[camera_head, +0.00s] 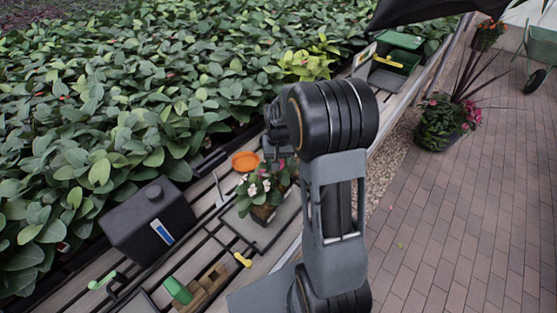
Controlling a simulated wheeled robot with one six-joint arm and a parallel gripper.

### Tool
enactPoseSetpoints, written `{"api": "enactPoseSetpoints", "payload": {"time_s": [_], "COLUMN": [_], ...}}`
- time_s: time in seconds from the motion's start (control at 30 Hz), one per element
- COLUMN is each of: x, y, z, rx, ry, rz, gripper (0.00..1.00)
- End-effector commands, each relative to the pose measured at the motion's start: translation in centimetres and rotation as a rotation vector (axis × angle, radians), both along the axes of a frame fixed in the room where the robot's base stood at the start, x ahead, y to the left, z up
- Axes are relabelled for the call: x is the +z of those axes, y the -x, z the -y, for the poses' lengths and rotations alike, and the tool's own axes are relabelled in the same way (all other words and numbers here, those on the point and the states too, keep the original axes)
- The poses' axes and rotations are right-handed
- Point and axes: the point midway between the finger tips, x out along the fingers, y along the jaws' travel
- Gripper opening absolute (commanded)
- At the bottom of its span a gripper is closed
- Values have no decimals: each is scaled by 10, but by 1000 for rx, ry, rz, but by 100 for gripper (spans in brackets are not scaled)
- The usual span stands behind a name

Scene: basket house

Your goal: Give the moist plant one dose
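A potted plant (265,187) with white and pink flowers stands on a dark tray (242,223) on the slatted bench, left of my arm. Its pot looks brown and is partly hidden by leaves. I see no mark that shows whether its soil is moist. My gripper (276,145) hangs just above and behind the plant. It is small and partly hidden by my wrist, so I cannot tell if it holds anything. A black canister (148,222) with a cap and a blue-white label stands on the bench to the left. An orange dish (245,161) lies behind the plant.
A yellow-handled tool (242,260), a green-handled tool (102,281) and a green item (178,290) by wooden blocks lie at the front of the bench. Green containers (400,52) stand at its far end. Dense foliage borders the left; the paved floor (450,220) at right is largely clear.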

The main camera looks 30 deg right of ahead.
Motion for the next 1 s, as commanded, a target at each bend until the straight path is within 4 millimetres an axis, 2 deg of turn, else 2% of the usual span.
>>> {"api": "enactPoseSetpoints", "payload": {"time_s": [0.27, 1.0], "x": [5, 67], "y": [1, 0], "z": [0, 0], "rx": [0, 0], "ry": [-1, 0], "rz": [-3, -1], "gripper": [29, 29]}}
